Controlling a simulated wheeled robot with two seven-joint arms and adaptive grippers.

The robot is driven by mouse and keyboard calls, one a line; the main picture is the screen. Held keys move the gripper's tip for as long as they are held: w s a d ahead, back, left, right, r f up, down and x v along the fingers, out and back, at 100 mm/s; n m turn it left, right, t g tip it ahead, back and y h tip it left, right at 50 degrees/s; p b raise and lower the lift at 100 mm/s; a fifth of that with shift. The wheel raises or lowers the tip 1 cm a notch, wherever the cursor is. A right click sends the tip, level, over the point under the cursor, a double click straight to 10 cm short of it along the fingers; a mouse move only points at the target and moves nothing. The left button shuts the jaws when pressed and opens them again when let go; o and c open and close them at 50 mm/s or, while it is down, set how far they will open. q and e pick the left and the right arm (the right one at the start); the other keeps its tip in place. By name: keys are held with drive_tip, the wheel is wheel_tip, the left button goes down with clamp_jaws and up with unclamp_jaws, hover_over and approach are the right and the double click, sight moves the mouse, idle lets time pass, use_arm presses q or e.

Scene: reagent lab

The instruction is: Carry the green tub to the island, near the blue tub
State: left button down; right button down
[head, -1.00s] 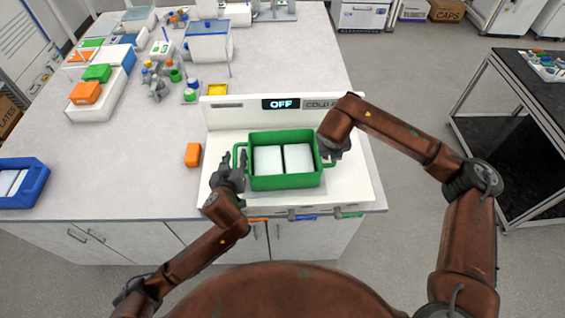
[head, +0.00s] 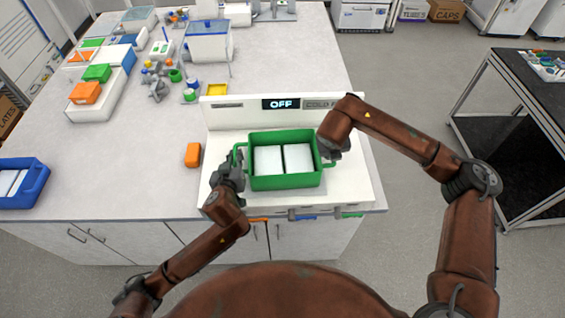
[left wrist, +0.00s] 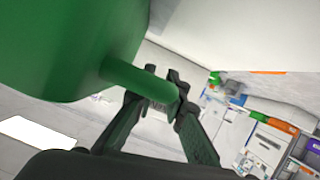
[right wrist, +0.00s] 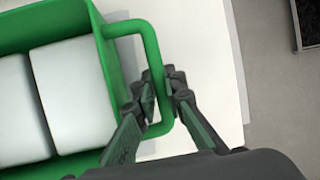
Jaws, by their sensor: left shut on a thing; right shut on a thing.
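The green tub (head: 286,182) stands on the white cold plate unit (head: 352,190), with two white blocks inside. My left gripper (head: 236,161) is shut on the tub's left handle; the left wrist view shows its fingers (left wrist: 165,92) around the green bar. My right gripper (head: 328,157) is at the right handle, partly hidden by its own arm in the head view. The right wrist view shows its fingers (right wrist: 160,95) closed on that handle. The blue tub (head: 24,183) sits at the far left edge of the island (head: 130,185), also holding white pieces.
An orange box (head: 193,155) lies just left of the cold plate. Behind are coloured boxes, small bottles and a blue-lidded container (head: 208,45). The counter between the blue tub and the orange box is clear. A black-topped table (head: 525,95) stands to the right.

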use_arm(q)
drive_tip(key=shift+r, duration=0.1)
use_arm(e)
drive_tip(key=shift+w+r, duration=0.1)
drive_tip(key=shift+r, duration=0.05)
idle(0.4)
